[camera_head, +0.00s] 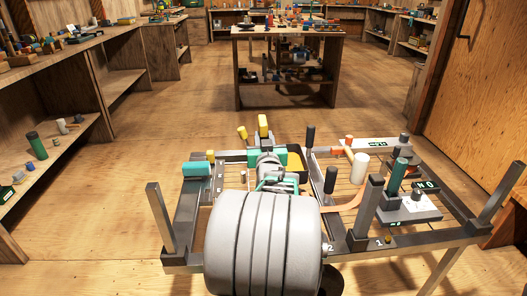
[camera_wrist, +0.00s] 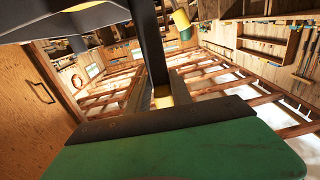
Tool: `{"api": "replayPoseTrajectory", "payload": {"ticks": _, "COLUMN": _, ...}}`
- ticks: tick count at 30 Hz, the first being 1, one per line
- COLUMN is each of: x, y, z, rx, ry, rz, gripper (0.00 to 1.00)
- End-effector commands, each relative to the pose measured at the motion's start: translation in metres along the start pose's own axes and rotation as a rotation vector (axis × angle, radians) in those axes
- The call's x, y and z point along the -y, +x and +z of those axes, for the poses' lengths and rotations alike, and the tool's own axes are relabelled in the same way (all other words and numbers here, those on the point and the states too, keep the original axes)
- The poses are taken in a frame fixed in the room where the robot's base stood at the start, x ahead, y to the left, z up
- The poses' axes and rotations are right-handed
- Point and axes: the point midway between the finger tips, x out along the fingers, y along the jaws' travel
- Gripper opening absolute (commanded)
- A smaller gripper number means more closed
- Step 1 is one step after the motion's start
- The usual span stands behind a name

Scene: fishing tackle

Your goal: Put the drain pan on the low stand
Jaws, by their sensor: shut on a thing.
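My gripper (camera_head: 281,157) is folded in close above my own deck in the head view, with teal and dark parts. In the wrist view my gripper (camera_wrist: 165,80) shows a green body and dark fingers. It is shut on what looks like the drain pan, a dark thing with yellow (camera_head: 292,180), partly hidden by my arm. A dark and yellow part of it seems to show at the top left of the wrist view (camera_wrist: 90,17). I cannot tell exactly where the fingers grip it. I cannot pick out the low stand with certainty.
A workbench (camera_head: 245,66) with a loaded top and lower shelf stands ahead across open wooden floor (camera_head: 180,122). Shelving (camera_head: 115,77) with tackle lines the left. A wooden door (camera_head: 478,75) is close on the right. The wrist view faces rafters and wall shelves.

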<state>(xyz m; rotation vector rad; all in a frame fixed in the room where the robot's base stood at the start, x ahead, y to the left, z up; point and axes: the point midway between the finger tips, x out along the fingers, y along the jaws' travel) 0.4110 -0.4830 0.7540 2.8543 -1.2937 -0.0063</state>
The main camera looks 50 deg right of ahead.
Motion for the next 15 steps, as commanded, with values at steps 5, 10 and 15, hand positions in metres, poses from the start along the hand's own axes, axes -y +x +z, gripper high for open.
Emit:
{"api": "replayPoseTrajectory", "payload": {"ticks": 5, "x": 0.001, "y": 0.008, "z": 0.008, "rx": -0.009, "ry": -0.003, "rz": 0.000, "gripper": 0.00}}
{"api": "replayPoseTrajectory", "payload": {"ticks": 10, "x": 0.001, "y": 0.007, "z": 0.030, "rx": -0.009, "ry": -0.003, "rz": 0.000, "gripper": 0.00}}
{"api": "replayPoseTrajectory", "payload": {"ticks": 15, "x": 0.001, "y": 0.007, "z": 0.031, "rx": -0.012, "ry": -0.003, "rz": 0.001, "gripper": 0.00}}
